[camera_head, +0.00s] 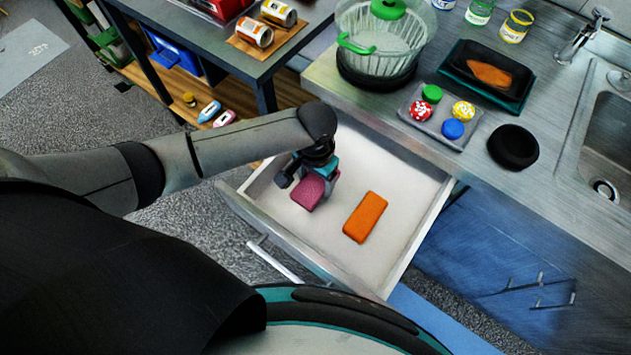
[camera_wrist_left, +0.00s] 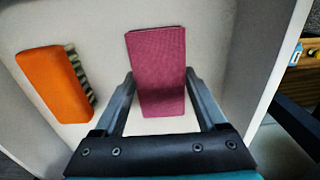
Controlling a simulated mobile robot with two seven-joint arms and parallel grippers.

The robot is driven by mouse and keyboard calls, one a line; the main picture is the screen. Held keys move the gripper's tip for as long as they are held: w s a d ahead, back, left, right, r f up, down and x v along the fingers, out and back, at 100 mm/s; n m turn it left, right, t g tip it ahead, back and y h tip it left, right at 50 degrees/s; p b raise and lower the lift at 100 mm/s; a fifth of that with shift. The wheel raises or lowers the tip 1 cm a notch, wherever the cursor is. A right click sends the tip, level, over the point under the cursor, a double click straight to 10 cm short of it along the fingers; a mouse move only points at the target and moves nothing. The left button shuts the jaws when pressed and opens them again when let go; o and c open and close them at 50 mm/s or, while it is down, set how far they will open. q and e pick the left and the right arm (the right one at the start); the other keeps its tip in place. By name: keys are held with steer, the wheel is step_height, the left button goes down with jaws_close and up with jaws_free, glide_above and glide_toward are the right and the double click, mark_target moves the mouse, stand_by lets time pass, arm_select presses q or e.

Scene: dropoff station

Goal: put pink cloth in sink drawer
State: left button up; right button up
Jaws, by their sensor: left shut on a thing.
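The pink cloth (camera_head: 308,190) is a folded block over the left part of the open sink drawer (camera_head: 409,249) in the head view. In the left wrist view the cloth (camera_wrist_left: 158,60) lies between the fingers. My left gripper (camera_head: 313,178) is inside the drawer's outline and shut on the cloth. The wrist view also shows the gripper (camera_wrist_left: 162,88), with a finger on each side of the cloth. I cannot tell whether the cloth touches the drawer floor. My right gripper is not in view.
Drawer walls surround both. The counter above holds a salad spinner (camera_head: 385,40), a tray of colored caps (camera_head: 441,115) and a black round dish (camera_head: 513,147). The sink (camera_head: 610,125) is at the right.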

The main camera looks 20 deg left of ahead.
mark_target(315, 183)
arm_select(q)
steer(key=shift+f, duration=0.25)
steer(key=shift+f, duration=0.15)
steer(key=o, duration=1.2)
steer(key=shift+o, duration=0.2)
step_height(315, 183, up, 12)
steer(key=p, duration=0.3)
steer(key=shift+p, duration=0.35)
